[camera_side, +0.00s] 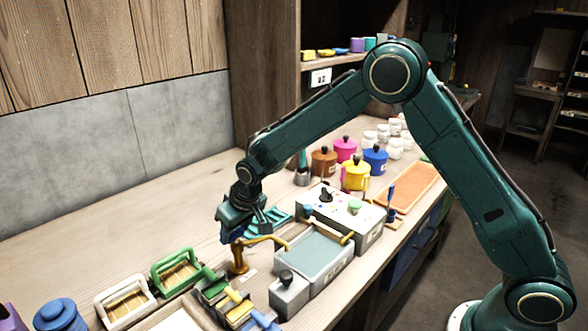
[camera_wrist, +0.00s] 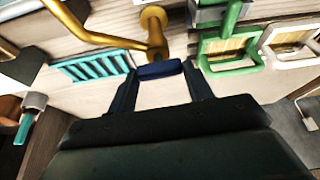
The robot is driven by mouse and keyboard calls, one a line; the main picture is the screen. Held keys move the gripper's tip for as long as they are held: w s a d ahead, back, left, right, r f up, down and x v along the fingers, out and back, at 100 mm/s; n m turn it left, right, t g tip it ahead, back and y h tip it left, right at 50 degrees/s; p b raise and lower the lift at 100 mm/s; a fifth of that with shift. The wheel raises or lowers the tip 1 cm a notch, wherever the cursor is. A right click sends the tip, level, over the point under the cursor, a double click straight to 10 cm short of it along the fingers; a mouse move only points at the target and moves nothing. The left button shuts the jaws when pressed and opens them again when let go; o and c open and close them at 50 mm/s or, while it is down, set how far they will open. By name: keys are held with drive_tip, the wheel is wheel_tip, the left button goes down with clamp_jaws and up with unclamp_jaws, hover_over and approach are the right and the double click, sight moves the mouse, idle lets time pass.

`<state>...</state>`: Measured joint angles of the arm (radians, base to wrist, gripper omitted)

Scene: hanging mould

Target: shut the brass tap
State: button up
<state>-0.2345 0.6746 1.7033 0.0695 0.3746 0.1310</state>
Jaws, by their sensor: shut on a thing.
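The brass tap (camera_side: 238,262) stands upright on the bench at the left end of the grey basin (camera_side: 318,255). Its spout reaches right toward the basin. In the wrist view the brass body (camera_wrist: 155,25) and the curved spout (camera_wrist: 80,24) show at the top. A dark blue handle (camera_wrist: 159,70) lies between my fingertips, beside the brass body. My gripper (camera_side: 235,230) is at the top of the tap; in the wrist view my gripper (camera_wrist: 160,76) is shut on the blue handle. The side view mostly hides the handle behind my gripper. I cannot tell whether water runs.
A teal rack (camera_side: 270,221) lies behind the spout. Green (camera_side: 176,269) and white (camera_side: 126,301) framed moulds stand left of the tap. A grey box with a black knob (camera_side: 288,293) is in front. Colored pots, such as a yellow one (camera_side: 355,175), stand farther back.

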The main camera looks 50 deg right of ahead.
drive_tip(key=shift+m, duration=0.5)
drive_tip(key=o, duration=1)
drive_tip(key=shift+r, duration=0.1)
drive_tip(key=v, duration=1.3)
drive_tip(key=shift+s+a+r, duration=0.1)
drive_tip(key=shift+a+r, duration=0.15)
drive_tip(key=shift+r, duration=0.1)
